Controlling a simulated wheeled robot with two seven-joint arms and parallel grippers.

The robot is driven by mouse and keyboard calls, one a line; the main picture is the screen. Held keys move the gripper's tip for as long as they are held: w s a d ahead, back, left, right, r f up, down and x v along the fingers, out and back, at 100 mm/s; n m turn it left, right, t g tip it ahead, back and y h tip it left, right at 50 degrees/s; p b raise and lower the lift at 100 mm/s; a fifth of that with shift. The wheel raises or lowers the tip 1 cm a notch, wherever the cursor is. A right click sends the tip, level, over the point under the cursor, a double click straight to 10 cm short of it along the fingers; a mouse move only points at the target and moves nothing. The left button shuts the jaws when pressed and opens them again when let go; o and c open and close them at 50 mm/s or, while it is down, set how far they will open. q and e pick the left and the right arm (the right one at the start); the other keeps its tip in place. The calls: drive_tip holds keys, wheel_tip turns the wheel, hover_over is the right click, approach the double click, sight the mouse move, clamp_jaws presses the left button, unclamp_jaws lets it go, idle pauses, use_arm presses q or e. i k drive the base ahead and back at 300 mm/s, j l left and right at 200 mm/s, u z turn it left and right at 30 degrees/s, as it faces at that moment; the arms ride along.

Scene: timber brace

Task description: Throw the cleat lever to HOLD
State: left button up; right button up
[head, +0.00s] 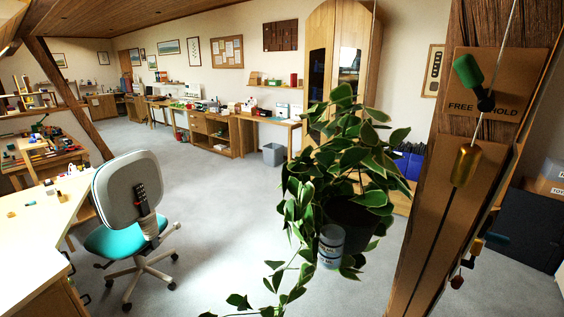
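The cleat lever (468,72) has a green grip and a dark pivot, and is mounted on a wooden plate (520,75) on the timber post at the right. Its grip tilts up and to the left, on the side of the word FREE; the word HOLD is to the right of the pivot. A pale cord (498,60) runs down past the pivot to a brass weight (465,165) hanging in front of the post. Neither of my grippers is in view.
A leafy plant (345,150) hangs left of the post (425,220), with a white tin (331,246) by its pot. A grey and teal chair (125,190) stands by a white-topped desk (40,230) at the left. The grey carpet (225,200) between them is open.

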sight(466, 68)
drive_tip(key=l+u, duration=0.1)
drive_tip(key=l, duration=0.3)
drive_tip(key=k+l+u, duration=0.1)
drive_tip(key=l, duration=0.75)
drive_tip(key=k+l+u, duration=0.15)
drive_tip(key=l, duration=0.25)
drive_tip(key=l+u, duration=0.1)
drive_tip(key=l, duration=0.3)
drive_tip(key=k+l+u, duration=0.1)
drive_tip(key=l, duration=0.3)
drive_tip(key=k+l+u, duration=0.1)
drive_tip(key=l, duration=0.3)
drive_tip(key=k+l+u, duration=0.1)
drive_tip(key=l, duration=0.3)
drive_tip(key=k, duration=0.05)
